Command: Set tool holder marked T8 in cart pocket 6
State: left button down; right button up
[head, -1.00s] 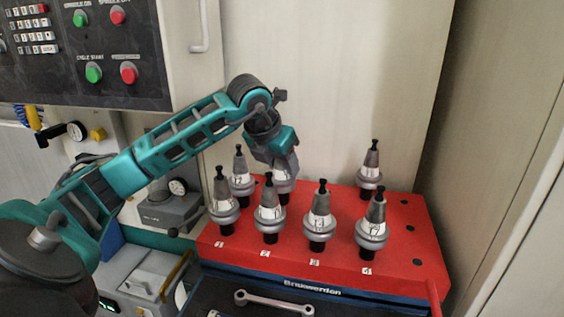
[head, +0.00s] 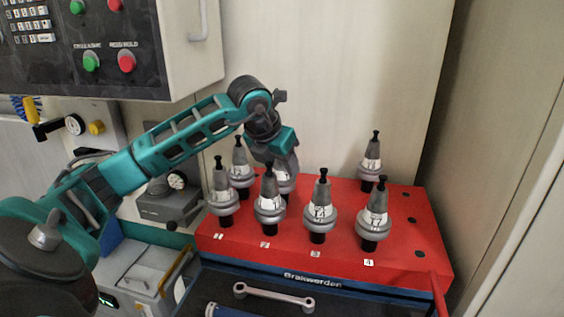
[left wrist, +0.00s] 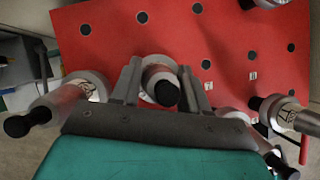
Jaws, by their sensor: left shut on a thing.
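My left gripper (head: 283,165) reaches down to the back row of the red cart top (head: 390,270). It is shut on a grey tool holder (head: 283,182), which is upright at the cart, partly behind a front-row holder. Its mark is too hidden to read as T8. In the left wrist view, this holder (left wrist: 158,76) with its black knob sits between the two fingers (left wrist: 160,92). I cannot tell whether it is fully seated. Pocket 6's number plate is not visible. My right gripper is not in view.
Several holders stand in the front row, including one (head: 320,212) and another (head: 374,218) by plate 4 (head: 368,262). Two more stand behind, at left (head: 240,170) and right (head: 371,162). Empty pockets (head: 412,220) line the right side. A wrench-shaped handle (head: 272,298) is in front.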

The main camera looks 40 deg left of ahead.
pick_arm(q)
jog(key=shift+r, duration=0.1)
jog(key=c, duration=0.8)
grip_release()
jog(key=o, duration=0.3)
jog(key=shift+s+f, duration=0.1)
jog(key=shift+f, duration=0.2)
jog(key=p+v, duration=0.2)
jog(key=v, duration=1.1)
jog(key=shift+r, duration=0.2)
jog(key=shift+d, duration=0.1)
